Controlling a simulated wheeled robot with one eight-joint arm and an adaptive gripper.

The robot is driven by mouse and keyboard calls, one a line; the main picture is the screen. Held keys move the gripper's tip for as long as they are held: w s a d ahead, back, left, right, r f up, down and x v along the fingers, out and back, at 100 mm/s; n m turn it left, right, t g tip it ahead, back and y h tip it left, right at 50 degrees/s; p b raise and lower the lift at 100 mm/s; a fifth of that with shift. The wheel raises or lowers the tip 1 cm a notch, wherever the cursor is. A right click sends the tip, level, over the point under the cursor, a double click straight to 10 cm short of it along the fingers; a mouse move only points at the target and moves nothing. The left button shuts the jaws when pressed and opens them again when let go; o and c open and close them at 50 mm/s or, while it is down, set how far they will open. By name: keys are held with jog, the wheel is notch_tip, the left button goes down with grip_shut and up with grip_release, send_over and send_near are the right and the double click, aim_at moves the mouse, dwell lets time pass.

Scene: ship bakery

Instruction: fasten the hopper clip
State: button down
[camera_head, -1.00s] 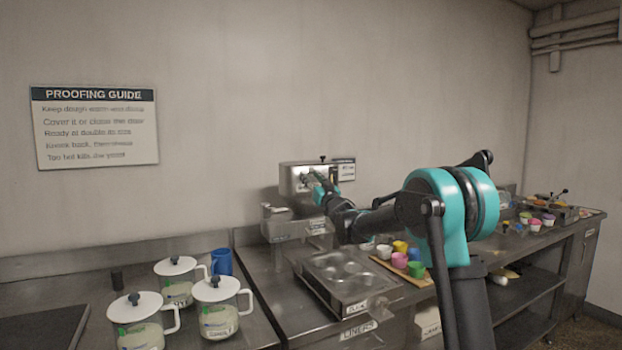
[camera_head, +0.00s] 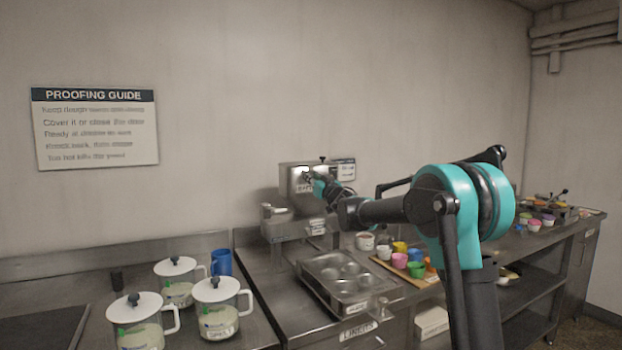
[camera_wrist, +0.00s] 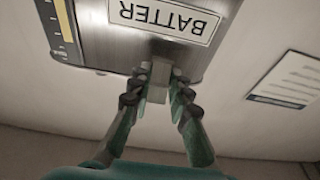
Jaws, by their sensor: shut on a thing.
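The steel hopper (camera_head: 299,178) is mounted on the machine against the back wall. In the wrist view the hopper's front (camera_wrist: 112,42) shows upside down with a "BATTER" label (camera_wrist: 172,18). The hopper clip (camera_wrist: 159,80) is a small metal tab at the hopper's edge, below the label in that view. My gripper (camera_wrist: 158,88) has its two fingers on either side of the clip, shut on it. In the head view my gripper (camera_head: 317,186) reaches the hopper front. Whether the clip is latched cannot be told.
A muffin tray (camera_head: 310,290) sits on the counter below my arm, with colored cups (camera_head: 400,260) on a board to its right. Several lidded jars (camera_head: 218,320) and a blue mug (camera_head: 221,262) stand at the left. A wall card (camera_wrist: 287,80) hangs beside the hopper.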

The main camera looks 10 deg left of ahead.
jog(key=shift+w+a+r+g+h, duration=0.15)
jog(key=shift+r+g+h, duration=0.2)
jog(key=shift+g+h, duration=0.55)
jog(key=c, duration=1.4)
grip_release()
jog(key=v, duration=1.2)
